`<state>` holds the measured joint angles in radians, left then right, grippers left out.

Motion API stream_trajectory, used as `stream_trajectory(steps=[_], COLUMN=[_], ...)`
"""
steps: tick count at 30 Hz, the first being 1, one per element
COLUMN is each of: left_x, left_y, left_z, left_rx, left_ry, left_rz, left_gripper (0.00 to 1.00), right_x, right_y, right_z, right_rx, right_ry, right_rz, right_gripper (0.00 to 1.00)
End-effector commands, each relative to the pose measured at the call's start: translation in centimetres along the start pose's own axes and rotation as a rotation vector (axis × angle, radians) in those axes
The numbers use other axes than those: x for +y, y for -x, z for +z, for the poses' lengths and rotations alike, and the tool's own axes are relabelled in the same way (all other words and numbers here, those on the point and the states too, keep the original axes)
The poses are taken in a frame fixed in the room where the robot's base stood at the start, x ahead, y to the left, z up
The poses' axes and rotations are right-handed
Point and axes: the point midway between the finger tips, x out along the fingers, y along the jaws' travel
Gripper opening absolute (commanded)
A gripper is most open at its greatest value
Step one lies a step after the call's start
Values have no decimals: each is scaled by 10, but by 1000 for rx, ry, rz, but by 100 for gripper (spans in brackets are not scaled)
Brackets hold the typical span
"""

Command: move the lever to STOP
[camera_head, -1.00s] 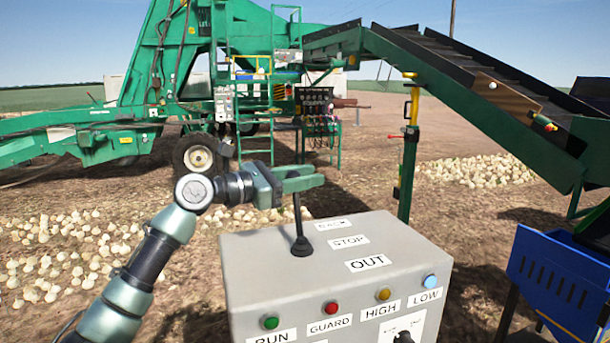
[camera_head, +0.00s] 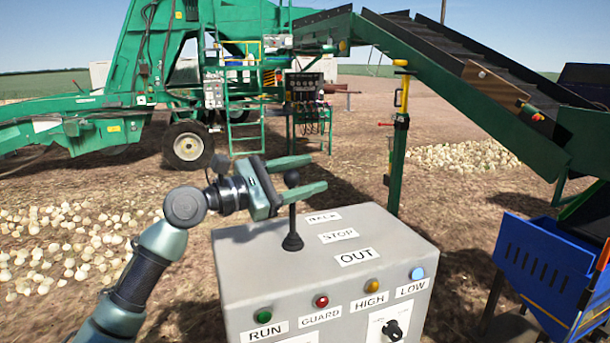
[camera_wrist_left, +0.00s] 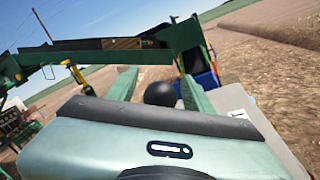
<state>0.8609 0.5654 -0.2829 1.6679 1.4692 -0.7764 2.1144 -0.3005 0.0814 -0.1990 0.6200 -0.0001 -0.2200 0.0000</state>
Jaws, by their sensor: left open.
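The lever is a black stick with a round black knob (camera_head: 291,178), standing on a dark base on the grey control box (camera_head: 235,262). It looks roughly upright in the head view. White labels BACK, STOP (camera_head: 338,236) and OUT (camera_head: 356,257) lie to the right of its base. My left gripper (camera_head: 316,173) is open, one finger on each side of the knob. The left wrist view also shows the knob (camera_wrist_left: 160,94) between the fingers, with gaps visible. I cannot tell which label the lever lines up with. My right gripper is not in view.
The box front has several coloured buttons and a black dial (camera_head: 392,330). A blue machine (camera_head: 545,270) stands at the right. A green conveyor (camera_head: 470,95) and a green elevator machine (camera_head: 150,60) stand behind. Onions (camera_head: 70,240) lie on the ground at left.

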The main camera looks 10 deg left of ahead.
Motion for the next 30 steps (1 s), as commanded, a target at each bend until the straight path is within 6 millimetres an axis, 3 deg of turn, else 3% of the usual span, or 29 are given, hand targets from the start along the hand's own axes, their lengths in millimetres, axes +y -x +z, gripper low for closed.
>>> stream_trajectory(steps=[5, 12, 18, 30], left_x=[-1, -2, -1, 0], left_y=[10, 50, 74, 78], left_z=[-2, -4, -3, 0], left_rx=[2, 2, 2, 0], left_ry=[-1, -1, 0, 0], left_rz=[0, 1, 0, 0], left_gripper=[52, 52, 52, 52], right_x=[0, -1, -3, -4], right_y=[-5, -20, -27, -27], right_z=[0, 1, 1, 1], right_rx=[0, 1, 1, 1], right_ry=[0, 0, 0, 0], right_rz=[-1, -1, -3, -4], right_gripper=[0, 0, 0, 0])
